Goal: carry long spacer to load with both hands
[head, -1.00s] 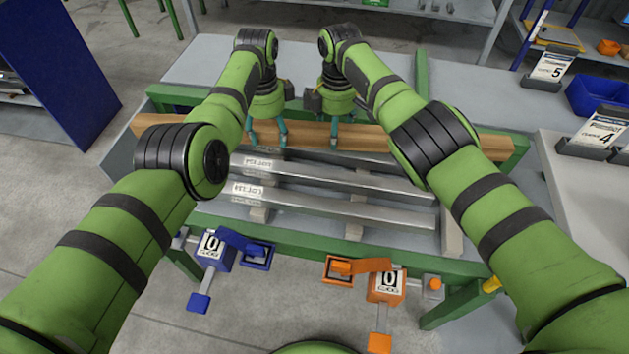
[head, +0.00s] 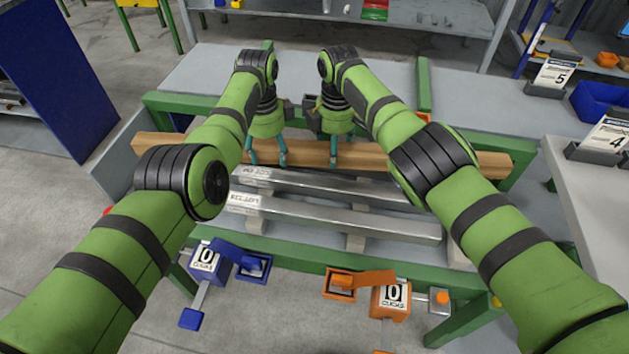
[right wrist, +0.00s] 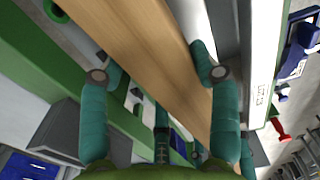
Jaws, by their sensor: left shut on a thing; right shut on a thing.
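The long spacer is a wooden beam (head: 386,158) lying crosswise at the far side of the bars in the head view. My left gripper (head: 268,158) is shut on it left of its middle. My right gripper (head: 336,156) is shut on it close by to the right. In the right wrist view, the beam (right wrist: 145,45) runs between the fingers of my right gripper (right wrist: 158,76). The load is silvery metal bars (head: 340,218) with labels at their left ends. Whether the beam touches anything beneath it is hidden.
The bars rest on short blocks (head: 355,243) within a green frame (head: 300,258). A blue clamp (head: 213,262) and an orange clamp (head: 388,298) sit on the front rail. Signs 5 (head: 552,75) and 4 (head: 605,138) stand at the right. The grey tabletop behind is mostly clear.

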